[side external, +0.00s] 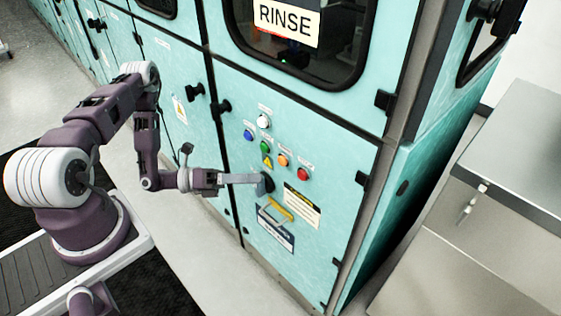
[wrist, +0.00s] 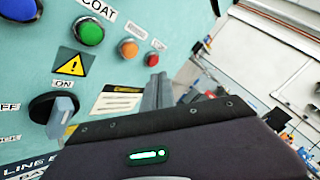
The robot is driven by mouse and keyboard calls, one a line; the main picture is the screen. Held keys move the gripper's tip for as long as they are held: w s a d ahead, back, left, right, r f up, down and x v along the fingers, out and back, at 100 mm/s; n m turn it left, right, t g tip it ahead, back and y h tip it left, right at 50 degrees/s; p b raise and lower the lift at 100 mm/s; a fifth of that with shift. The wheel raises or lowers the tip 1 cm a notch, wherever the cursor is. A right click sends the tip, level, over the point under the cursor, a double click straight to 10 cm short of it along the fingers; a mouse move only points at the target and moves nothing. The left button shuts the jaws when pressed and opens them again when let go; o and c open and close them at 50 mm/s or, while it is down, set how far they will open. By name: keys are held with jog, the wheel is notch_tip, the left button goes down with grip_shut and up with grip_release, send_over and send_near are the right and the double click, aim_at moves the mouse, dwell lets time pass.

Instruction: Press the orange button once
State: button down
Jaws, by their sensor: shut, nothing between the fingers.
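The orange button (side external: 283,160) is on the teal panel, between the green button (side external: 265,146) and the red button (side external: 302,173). In the wrist view the orange button (wrist: 128,48) is in plain sight, with a small label above it. My gripper (side external: 257,179) is shut and empty, its long grey fingers pointing toward the panel. In the side view its tips appear below and left of the orange button, overlapping the rotary switch. In the wrist view my gripper (wrist: 158,92) shows below and right of the orange button. I cannot tell whether the tips touch anything.
A black rotary switch (wrist: 42,106) with a grey handle sits below the buttons, by a yellow warning triangle (wrist: 73,63). White (side external: 263,121) and blue (side external: 248,134) buttons are higher up. A yellow handle (side external: 279,210) and a label (side external: 302,205) lie lower.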

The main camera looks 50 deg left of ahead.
aim_at(283, 160)
jog(key=shift+w, duration=2.35)
jog(key=shift+w, duration=0.1)
jog(key=shift+w, duration=0.3)
